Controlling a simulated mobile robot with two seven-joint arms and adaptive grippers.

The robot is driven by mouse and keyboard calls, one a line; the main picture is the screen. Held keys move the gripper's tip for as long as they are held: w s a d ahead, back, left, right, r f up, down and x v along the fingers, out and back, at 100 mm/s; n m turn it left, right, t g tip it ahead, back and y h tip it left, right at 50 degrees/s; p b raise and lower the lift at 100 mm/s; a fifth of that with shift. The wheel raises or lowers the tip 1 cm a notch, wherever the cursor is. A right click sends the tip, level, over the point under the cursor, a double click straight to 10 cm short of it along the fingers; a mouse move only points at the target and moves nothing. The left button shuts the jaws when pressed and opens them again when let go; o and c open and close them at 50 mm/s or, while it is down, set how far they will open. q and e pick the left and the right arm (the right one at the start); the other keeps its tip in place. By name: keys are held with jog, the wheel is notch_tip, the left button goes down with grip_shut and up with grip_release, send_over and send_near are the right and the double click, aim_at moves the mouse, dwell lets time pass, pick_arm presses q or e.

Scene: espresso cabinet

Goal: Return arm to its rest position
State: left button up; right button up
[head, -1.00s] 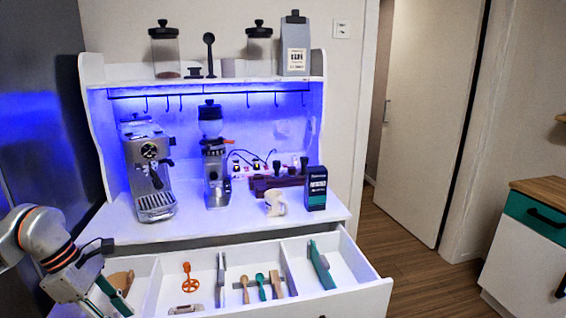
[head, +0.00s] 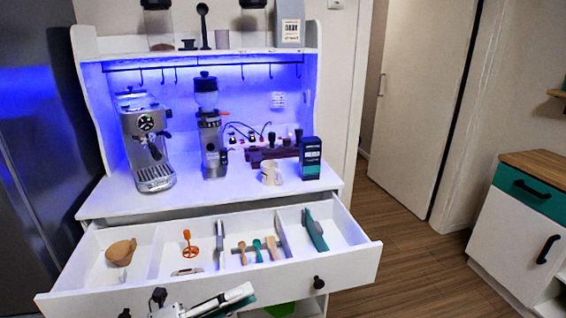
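My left gripper (head: 240,299) shows at the bottom centre of the head view, in front of the open drawer's front panel. Its pale finger points right and the picture's lower edge cuts off the rest. I cannot tell whether it is open or shut, and I see nothing held in it. My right gripper is not in view. The drawer (head: 330,263) is pulled out below the counter.
The drawer holds a tan piece (head: 121,252), an orange tool (head: 190,243), several small brushes and spoons, and a green-handled tool (head: 315,230). The espresso machine (head: 147,141), grinder (head: 211,128) and dark box (head: 311,158) stand on the counter. Floor at right is clear.

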pick_arm(q)
jog(key=s+a+f+n+t+y, duration=0.1)
jog(key=a+f+n+t+y, duration=0.45)
jog(key=n, duration=0.55)
jog(key=a+f+n+t+y, duration=0.2)
jog(key=f+n+y, duration=0.4)
jog(key=f+n, duration=0.4)
jog(key=s+a+f+n+g+y, duration=0.2)
jog(key=s+f+n, duration=0.2)
jog(key=s+f, duration=0.2)
jog(key=s+a+f+n+g+y, duration=0.1)
jog(key=s+a+f+n+g, duration=0.1)
jog(key=s+f+n, duration=0.3)
notch_tip(320, 180, down, 3)
jog(key=shift+s+r+g+y, duration=0.2)
jog(key=shift+s+g+y, duration=0.2)
jog(key=shift+g, duration=0.15)
